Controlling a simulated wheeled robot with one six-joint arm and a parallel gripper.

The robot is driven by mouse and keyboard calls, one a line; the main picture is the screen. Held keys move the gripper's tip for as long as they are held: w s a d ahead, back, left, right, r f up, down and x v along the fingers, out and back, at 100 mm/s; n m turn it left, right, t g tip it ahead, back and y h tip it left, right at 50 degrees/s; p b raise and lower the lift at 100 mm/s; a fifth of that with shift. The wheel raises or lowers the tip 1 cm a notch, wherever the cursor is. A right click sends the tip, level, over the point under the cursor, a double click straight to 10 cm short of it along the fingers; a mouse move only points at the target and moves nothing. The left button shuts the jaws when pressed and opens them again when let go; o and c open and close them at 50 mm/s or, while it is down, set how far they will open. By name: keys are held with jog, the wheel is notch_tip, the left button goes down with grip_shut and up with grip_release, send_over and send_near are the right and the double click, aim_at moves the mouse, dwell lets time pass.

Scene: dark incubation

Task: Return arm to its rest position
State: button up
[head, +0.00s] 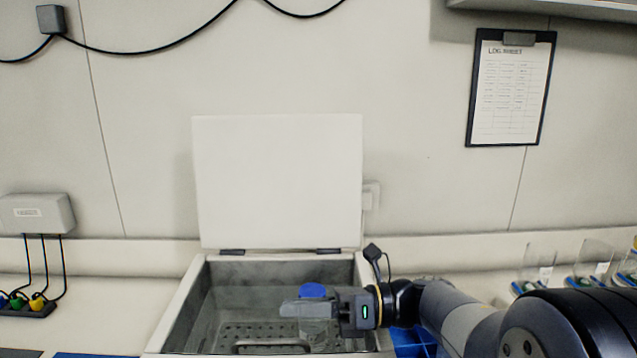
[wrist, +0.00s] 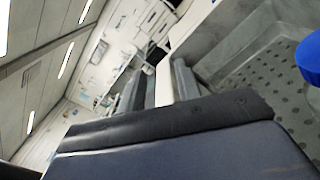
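My arm reaches in from the right in the head view. My gripper (head: 305,309) is low over the open grey bath (head: 180,318), its fingers pointing left. A bottle with a blue cap (head: 313,290) and a clear body stands in the bath at the fingers, which partly cover it. The cap also shows at the right edge of the wrist view (wrist: 312,60). I cannot tell whether the fingers touch the bottle or how far apart they are. A dark padded part of my gripper fills the lower wrist view.
The bath's white lid (head: 278,180) stands upright behind it. A perforated rack with a handle (head: 270,343) lies inside. A blue bin (head: 412,343) is under my arm. Several clear containers (head: 538,268) stand at right; coloured plugs (head: 37,302) are at left.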

jog(key=d+b, duration=0.2)
jog(key=d, duration=0.6)
jog(key=a+p, duration=0.3)
jog(key=a, duration=0.7)
jog(key=shift+s+a+r, duration=0.1)
jog(key=shift+a, duration=0.1)
jog(key=shift+a+r+p, duration=0.45)
jog(key=shift+r+p, duration=0.1)
jog(key=shift+p, duration=0.45)
jog(key=d+r, duration=0.2)
jog(key=d, duration=1)
jog(key=d+f+m+t+h, duration=0.1)
jog(key=d+f+t+h, duration=0.1)
jog(key=d, duration=0.6)
jog(key=d+f+m+t+h+b, duration=0.1)
jog(key=d+f+t+h, duration=0.2)
jog(key=d, duration=0.6)
jog(key=d+f+m+t+h, duration=0.2)
jog(key=d+f+t+h, duration=0.1)
jog(key=d, duration=0.5)
jog(key=shift+d+f+t+h+b, duration=0.3)
jog(key=shift+t+h, duration=0.3)
jog(key=shift+t, duration=0.5)
